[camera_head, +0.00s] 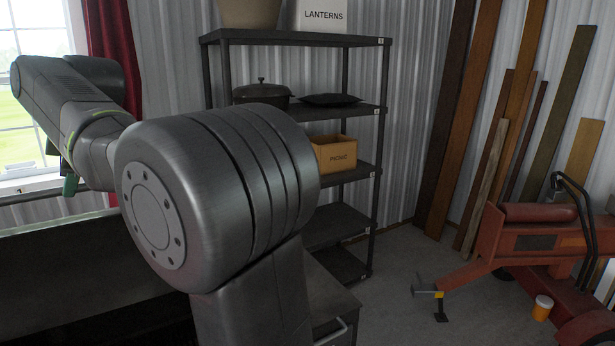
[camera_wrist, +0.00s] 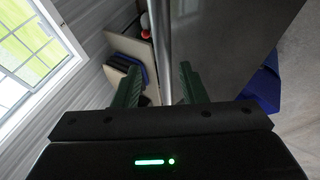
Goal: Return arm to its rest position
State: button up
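My arm fills the left and centre of the head view, with a large grey joint in front and the forearm reaching left toward the window. A small green part of my gripper (camera_head: 70,185) shows below the forearm; the rest is hidden. In the wrist view my gripper (camera_wrist: 159,68) has its two green fingers apart. A shiny metal edge (camera_wrist: 160,40) runs through the gap in the picture; I cannot tell how far beyond the fingers it is. I see nothing gripped.
A dark shelf unit (camera_head: 290,37) holds a pot (camera_head: 262,91), a picnic box (camera_head: 335,154) and a lanterns box (camera_head: 322,16). A red machine (camera_head: 540,240) stands right, planks (camera_head: 470,110) behind it. A window (camera_head: 30,80) is left. Grey floor (camera_head: 400,300) is clear between shelf and machine.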

jog(key=x, duration=0.3)
jog(key=shift+a+f+p, duration=0.3)
jog(key=shift+a+f, duration=0.1)
jog(key=shift+f, duration=0.25)
jog(key=shift+s+f, duration=0.1)
jog(key=shift+s, duration=0.15)
jog(key=shift+s+d, duration=0.4)
jog(key=shift+d, duration=0.05)
jog(key=shift+w+a, duration=0.15)
